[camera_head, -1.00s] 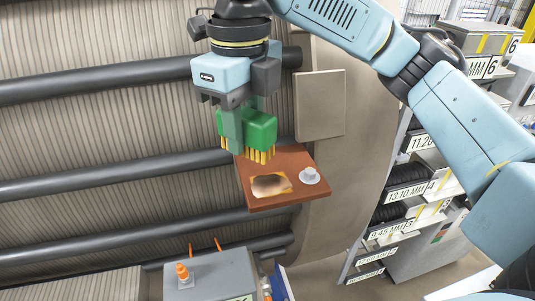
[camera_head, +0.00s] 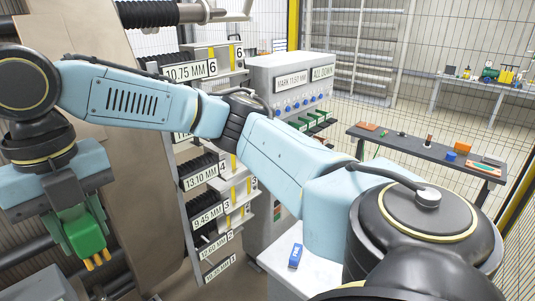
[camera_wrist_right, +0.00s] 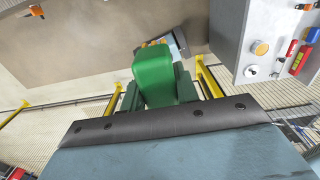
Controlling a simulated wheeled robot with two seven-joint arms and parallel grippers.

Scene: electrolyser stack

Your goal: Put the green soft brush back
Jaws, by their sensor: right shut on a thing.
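The green soft brush (camera_head: 86,236) has a green block body and yellow bristles that point down. My right gripper (camera_head: 75,225) is shut on it at the far left of the head view and holds it in the air. The brush also shows in the right wrist view (camera_wrist_right: 156,78), between the fingers of my right gripper (camera_wrist_right: 158,92). It touches nothing but the fingers as far as I can see. My left gripper is not in view.
A labelled rack (camera_head: 215,190) with several shelves stands right of the brush. Behind it is a grey cabinet (camera_head: 292,85). A dark table (camera_head: 425,150) with small objects stands at the right, inside mesh fencing. A white surface (camera_head: 310,270) carries a blue item (camera_head: 295,256).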

